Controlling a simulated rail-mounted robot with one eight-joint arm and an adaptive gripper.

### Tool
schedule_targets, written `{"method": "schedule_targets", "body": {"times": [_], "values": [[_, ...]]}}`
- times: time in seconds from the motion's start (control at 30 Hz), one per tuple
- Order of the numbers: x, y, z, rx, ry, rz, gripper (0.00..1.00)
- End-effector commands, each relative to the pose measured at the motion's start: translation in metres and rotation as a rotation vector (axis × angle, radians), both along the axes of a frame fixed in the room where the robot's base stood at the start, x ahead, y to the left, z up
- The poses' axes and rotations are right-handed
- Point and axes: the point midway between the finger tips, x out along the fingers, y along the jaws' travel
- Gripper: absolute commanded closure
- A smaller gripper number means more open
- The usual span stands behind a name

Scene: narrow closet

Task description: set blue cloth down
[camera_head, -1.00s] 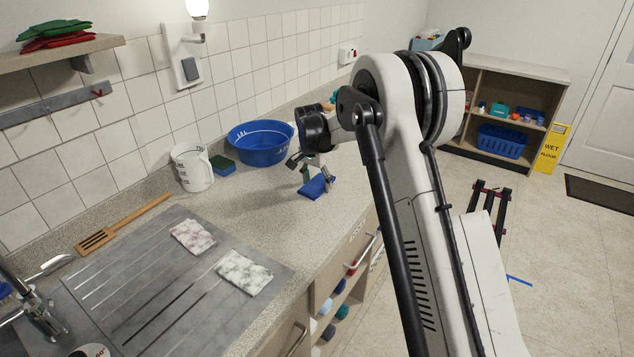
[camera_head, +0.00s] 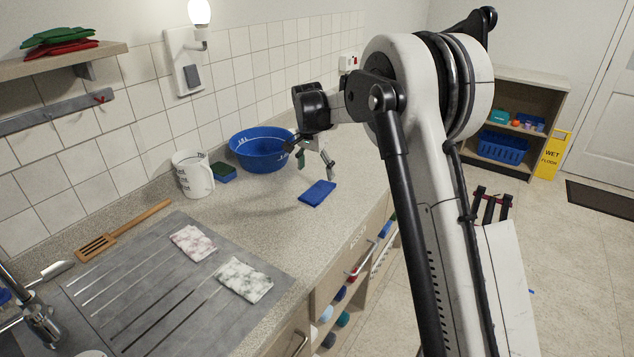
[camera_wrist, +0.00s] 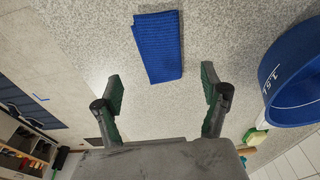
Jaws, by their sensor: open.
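The blue cloth (camera_head: 317,193) lies folded flat on the speckled countertop (camera_head: 225,225), near its front edge. It also shows in the wrist view (camera_wrist: 158,46), ahead of the fingertips and clear of them. My gripper (camera_head: 316,170) is open and empty above the counter, just behind the cloth in the head view. In the wrist view my gripper (camera_wrist: 160,88) has its two green-padded fingers spread wide, with bare counter between them.
A blue basin (camera_head: 262,150) stands beside my gripper, with a white jug (camera_head: 192,174) and a sponge (camera_head: 223,172) to its left. Two patterned cloths (camera_head: 193,243) (camera_head: 245,280) lie on the grey drainboard (camera_head: 150,290). The counter left of the blue cloth is clear.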

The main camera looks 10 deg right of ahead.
Motion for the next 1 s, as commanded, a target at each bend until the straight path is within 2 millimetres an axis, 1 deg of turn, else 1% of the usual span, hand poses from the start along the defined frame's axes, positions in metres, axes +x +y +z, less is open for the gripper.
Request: {"method": "schedule_targets", "body": {"times": [0.03, 0.1, 0.2, 0.37, 0.47, 0.57, 0.67, 0.8, 0.97, 1.0], "values": [[-0.001, 0.001, 0.009, 0.0, 0.0, 0.0, 0.24], [-0.002, 0.002, 0.02, 0.0, 0.0, 0.0, 0.24], [-0.003, 0.003, 0.03, 0.0, 0.0, 0.0, 0.24], [-0.006, 0.004, 0.042, 0.0, -0.002, 0.003, 0.24], [-0.016, 0.003, 0.054, 0.001, -0.011, 0.023, 0.24], [-0.034, 0.002, 0.073, 0.002, -0.031, 0.061, 0.24], [-0.059, 0.0, 0.095, 0.002, -0.057, 0.11, 0.24], [-0.098, -0.003, 0.123, 0.0, -0.094, 0.184, 0.24], [-0.145, -0.005, 0.147, -0.007, -0.139, 0.264, 0.24], [-0.157, -0.006, 0.152, -0.01, -0.149, 0.285, 0.24]]}}
